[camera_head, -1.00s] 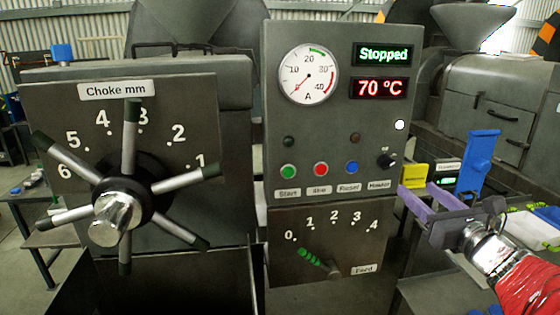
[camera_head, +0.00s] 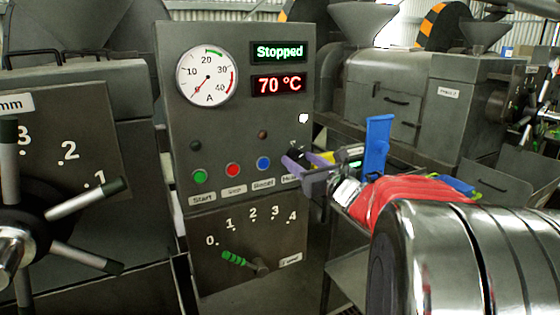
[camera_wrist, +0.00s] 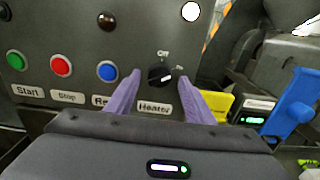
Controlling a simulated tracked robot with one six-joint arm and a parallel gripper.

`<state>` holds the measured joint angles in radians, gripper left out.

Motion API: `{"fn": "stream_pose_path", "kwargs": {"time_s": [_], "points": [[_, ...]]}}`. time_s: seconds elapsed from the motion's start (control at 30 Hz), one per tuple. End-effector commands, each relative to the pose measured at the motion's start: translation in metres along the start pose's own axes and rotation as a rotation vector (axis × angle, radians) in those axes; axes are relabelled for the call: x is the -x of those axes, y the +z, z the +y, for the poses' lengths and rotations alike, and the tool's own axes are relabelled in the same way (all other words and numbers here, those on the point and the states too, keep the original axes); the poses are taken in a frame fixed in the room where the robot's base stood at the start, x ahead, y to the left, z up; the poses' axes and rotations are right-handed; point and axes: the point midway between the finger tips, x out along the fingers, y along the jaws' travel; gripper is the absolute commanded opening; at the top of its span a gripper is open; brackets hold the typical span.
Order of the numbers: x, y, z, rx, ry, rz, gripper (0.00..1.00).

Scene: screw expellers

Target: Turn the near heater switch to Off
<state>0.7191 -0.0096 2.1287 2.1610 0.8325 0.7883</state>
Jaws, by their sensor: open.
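The near heater switch is a black round knob (camera_wrist: 161,76) on the grey control panel, above the Heater label (camera_wrist: 154,107). Small Off and On marks stand above it and to its upper right. Its pale pointer line seems to slant up and right towards On. My gripper (camera_wrist: 160,75) is open, its purple fingers on either side of the knob in the wrist view. I cannot tell whether they touch it. In the head view my gripper (camera_head: 305,164) is at the panel's right edge and partly hides the knob (camera_head: 294,153).
Start (camera_head: 199,177), stop (camera_head: 232,170) and reset (camera_head: 263,163) buttons sit left of the knob. A lit white lamp (camera_head: 303,118) is above it. The display (camera_head: 279,51) reads Stopped, 70 °C. A blue upright part (camera_head: 377,145) and a yellow block (camera_wrist: 217,105) are to the right.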

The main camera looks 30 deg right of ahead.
Motion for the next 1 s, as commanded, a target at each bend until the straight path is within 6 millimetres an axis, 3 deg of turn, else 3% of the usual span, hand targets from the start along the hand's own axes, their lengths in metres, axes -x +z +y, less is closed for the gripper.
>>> {"fn": "stream_pose_path", "kwargs": {"time_s": [0.37,1.0], "points": [[-0.007,-0.0002,0.0002,0.001,0.0,0.0,0.49],[-0.007,-0.0003,0.0014,0.0,0.002,0.0,0.08]]}}
